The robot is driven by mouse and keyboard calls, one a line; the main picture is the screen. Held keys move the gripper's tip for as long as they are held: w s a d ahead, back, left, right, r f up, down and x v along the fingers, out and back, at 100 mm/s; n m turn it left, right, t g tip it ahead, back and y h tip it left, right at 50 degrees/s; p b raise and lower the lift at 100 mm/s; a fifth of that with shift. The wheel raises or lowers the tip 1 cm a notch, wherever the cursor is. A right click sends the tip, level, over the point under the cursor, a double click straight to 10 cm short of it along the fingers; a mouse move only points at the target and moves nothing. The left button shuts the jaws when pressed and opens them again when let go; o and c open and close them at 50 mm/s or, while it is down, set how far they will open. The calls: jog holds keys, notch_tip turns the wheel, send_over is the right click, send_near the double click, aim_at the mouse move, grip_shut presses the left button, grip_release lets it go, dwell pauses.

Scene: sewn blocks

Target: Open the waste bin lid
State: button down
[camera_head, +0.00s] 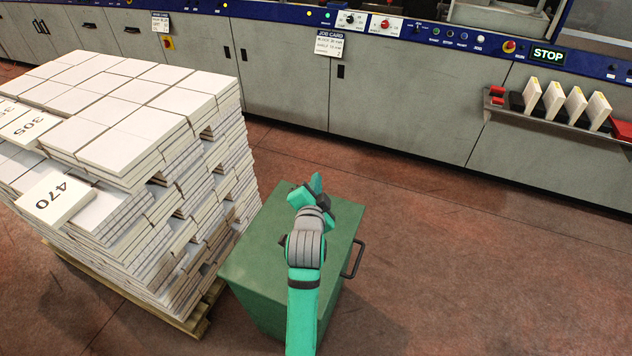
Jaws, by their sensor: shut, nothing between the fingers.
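The green waste bin (262,305) stands on the floor in the lower middle. Its flat green lid (256,232) lies closed on top. A dark bar handle (356,261) sticks out at the bin's right side. My teal and grey arm reaches over the lid and hides part of it. My gripper (316,184) is over the lid's far edge, left of and beyond the handle and apart from it. The gripper is shut and holds nothing. I cannot tell how high it is above the lid.
A tall pallet stack of white blocks (165,180) stands close at the bin's left. A long grey machine (410,105) with a blue control strip runs along the back, with a shelf of blocks (555,115) at its right. The floor right of the bin is clear.

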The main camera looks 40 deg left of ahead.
dwell(0.9)
jog(key=c, duration=1.8)
grip_release()
jog(key=shift+s, duration=0.1)
jog(key=v, duration=1)
jog(key=shift+s+d, duration=0.2)
jog(key=shift+s, duration=0.05)
jog(key=shift+c, duration=0.3)
